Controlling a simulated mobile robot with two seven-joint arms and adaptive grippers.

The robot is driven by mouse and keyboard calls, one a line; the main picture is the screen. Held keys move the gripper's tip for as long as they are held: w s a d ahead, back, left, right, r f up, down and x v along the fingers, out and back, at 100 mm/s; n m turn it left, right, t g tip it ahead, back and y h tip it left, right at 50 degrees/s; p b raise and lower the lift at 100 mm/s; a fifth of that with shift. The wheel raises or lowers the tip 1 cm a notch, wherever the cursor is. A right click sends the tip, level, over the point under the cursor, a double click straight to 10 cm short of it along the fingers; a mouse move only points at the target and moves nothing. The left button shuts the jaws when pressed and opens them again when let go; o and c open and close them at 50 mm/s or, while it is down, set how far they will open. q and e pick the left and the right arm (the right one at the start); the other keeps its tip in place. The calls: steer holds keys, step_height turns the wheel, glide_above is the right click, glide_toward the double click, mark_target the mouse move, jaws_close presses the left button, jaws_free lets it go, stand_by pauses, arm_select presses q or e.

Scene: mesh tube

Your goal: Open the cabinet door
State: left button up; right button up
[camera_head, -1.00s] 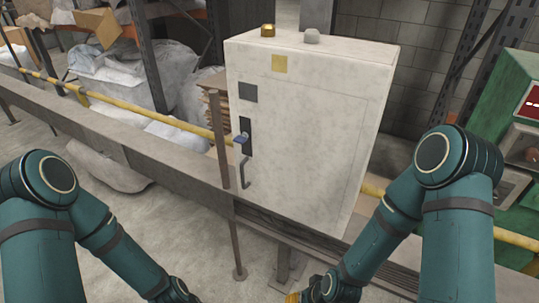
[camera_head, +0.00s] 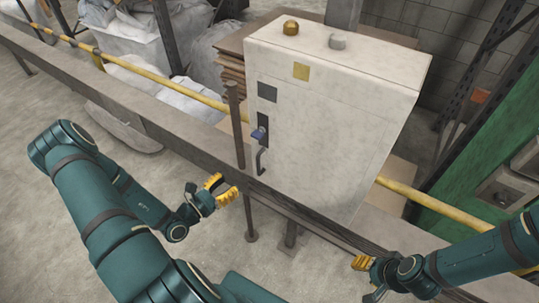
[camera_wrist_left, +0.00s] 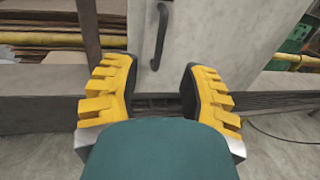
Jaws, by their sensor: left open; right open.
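The white cabinet (camera_head: 330,120) stands behind the rail, and its door (camera_head: 320,150) looks shut. A dark curved handle (camera_head: 260,161) is on the door's left side, with a blue key-like part (camera_head: 258,133) above it. My left gripper (camera_head: 222,188) is open and empty, to the lower left of the handle and apart from it. In the left wrist view the handle (camera_wrist_left: 160,36) is ahead, above the gap between the open yellow fingers (camera_wrist_left: 160,90). My right gripper (camera_head: 362,264) is low, right of the cabinet's base, and looks open and empty.
A metal rail (camera_head: 150,125) runs in front of the cabinet, with a rusty post (camera_head: 236,125) close left of the handle. A yellow pipe (camera_head: 400,190) runs behind. A green machine (camera_head: 500,150) stands at the right.

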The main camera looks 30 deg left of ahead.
arm_select(q)
glide_above(259, 173)
steer(key=shift+w+a, duration=0.25)
steer(key=shift+w, duration=0.05)
stand_by(0.3)
jaws_close()
